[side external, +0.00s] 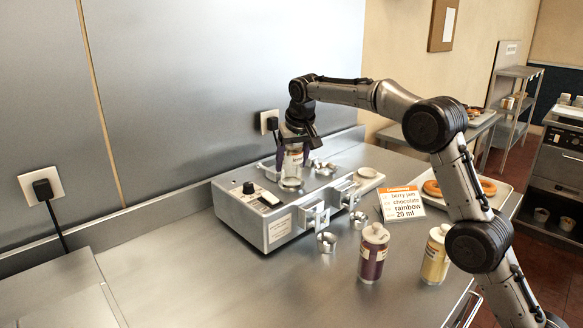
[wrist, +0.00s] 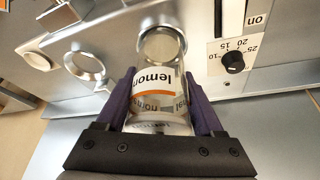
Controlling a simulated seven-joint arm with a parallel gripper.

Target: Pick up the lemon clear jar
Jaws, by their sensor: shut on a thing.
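The lemon clear jar (wrist: 155,88) is a clear cylinder with a white label reading "lemon" and an orange stripe. In the wrist view it sits between the two purple fingers of my gripper (wrist: 160,95), which is shut on it. In the side view the jar (side external: 291,172) is upright at the top of the metal machine (side external: 252,222), with my gripper (side external: 293,150) around its upper part from above. I cannot tell whether the jar's base touches the machine top. The fingers hide part of the jar.
A dark purple jar (side external: 373,252) and a yellow jar (side external: 436,254) with white lids stand on the steel counter at right. An order card (side external: 402,204) and a tray of doughnuts (side external: 505,190) are behind them. Small metal cups (side external: 327,243) stand around the machine. The front-left counter is clear.

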